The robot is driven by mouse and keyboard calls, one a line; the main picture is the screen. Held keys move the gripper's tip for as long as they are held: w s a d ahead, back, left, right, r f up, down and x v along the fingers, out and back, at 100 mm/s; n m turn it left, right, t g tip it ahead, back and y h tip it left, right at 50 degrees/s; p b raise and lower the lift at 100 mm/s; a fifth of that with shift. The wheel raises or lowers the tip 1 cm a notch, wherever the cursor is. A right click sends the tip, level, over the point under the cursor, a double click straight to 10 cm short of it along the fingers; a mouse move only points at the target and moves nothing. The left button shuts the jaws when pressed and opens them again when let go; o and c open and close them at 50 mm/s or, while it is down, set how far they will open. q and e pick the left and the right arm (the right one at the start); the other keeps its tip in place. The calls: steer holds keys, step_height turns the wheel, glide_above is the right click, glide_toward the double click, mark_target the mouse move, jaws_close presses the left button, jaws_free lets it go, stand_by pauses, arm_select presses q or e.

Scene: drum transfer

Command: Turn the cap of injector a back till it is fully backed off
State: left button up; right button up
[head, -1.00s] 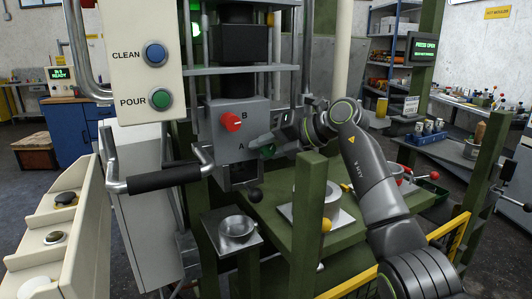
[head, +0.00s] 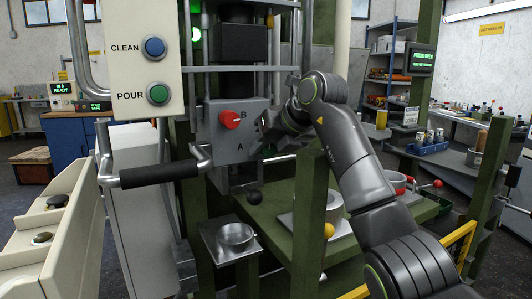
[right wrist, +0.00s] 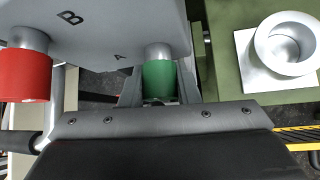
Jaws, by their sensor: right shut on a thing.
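Injector A's green cap (right wrist: 158,80) sticks out of the grey block (right wrist: 120,30) beside the letter A in the right wrist view. My right gripper (right wrist: 160,95) is shut on this cap, with a finger on each side. In the head view the right gripper (head: 266,151) is at the lower right of the block, and it mostly hides the cap. Injector B's red cap (head: 230,120) is above and to the left, untouched; it also shows in the right wrist view (right wrist: 25,75). My left gripper is in neither view.
A black-handled bar (head: 160,175) juts out in front of the block at the left. A green post (head: 310,215) stands close to my right arm. A metal cup (head: 236,235) sits below the block, and a round vessel (right wrist: 287,43) is at the right.

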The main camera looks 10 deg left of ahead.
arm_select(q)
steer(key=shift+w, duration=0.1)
arm_select(e)
steer(key=shift+f, duration=0.1)
steer(key=o, duration=1)
steer(key=shift+s+d+r, duration=0.15)
steer(key=shift+d+r, duration=0.1)
steer(key=shift+r, duration=0.1)
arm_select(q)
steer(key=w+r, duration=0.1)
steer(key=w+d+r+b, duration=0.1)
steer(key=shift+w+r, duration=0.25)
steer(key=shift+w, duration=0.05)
arm_select(e)
steer(key=v, duration=1.6)
steer(key=shift+s+d+r, duration=0.1)
steer(key=shift+r, duration=0.15)
